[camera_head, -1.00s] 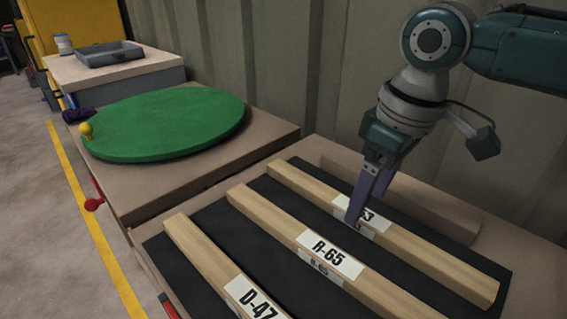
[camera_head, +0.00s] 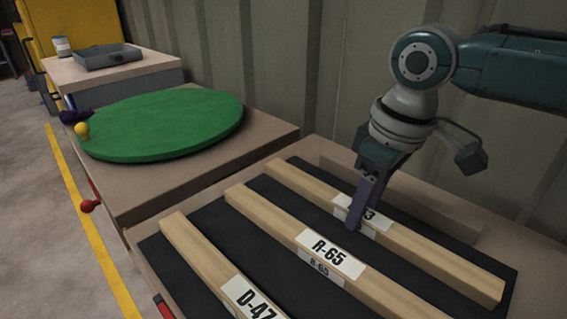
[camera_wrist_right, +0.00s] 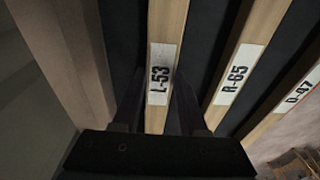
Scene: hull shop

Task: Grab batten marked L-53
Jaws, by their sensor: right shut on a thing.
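The batten marked L-53 (camera_head: 440,265) is a pale wooden bar lying on a dark mat, farthest back of three parallel battens. My right gripper (camera_head: 355,222) is down at its white label and covers part of the marking in the head view. The batten still appears to rest on the mat. My left gripper is not in view.
Batten R-65 (camera_head: 270,222) lies next to L-53, with batten D-47 (camera_head: 200,252) beyond it. The dark mat (camera_head: 225,240) shows between them. A green round board (camera_head: 165,122) lies on the neighbouring bench. A grey tray (camera_head: 107,57) stands farther back. A wall runs behind the benches.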

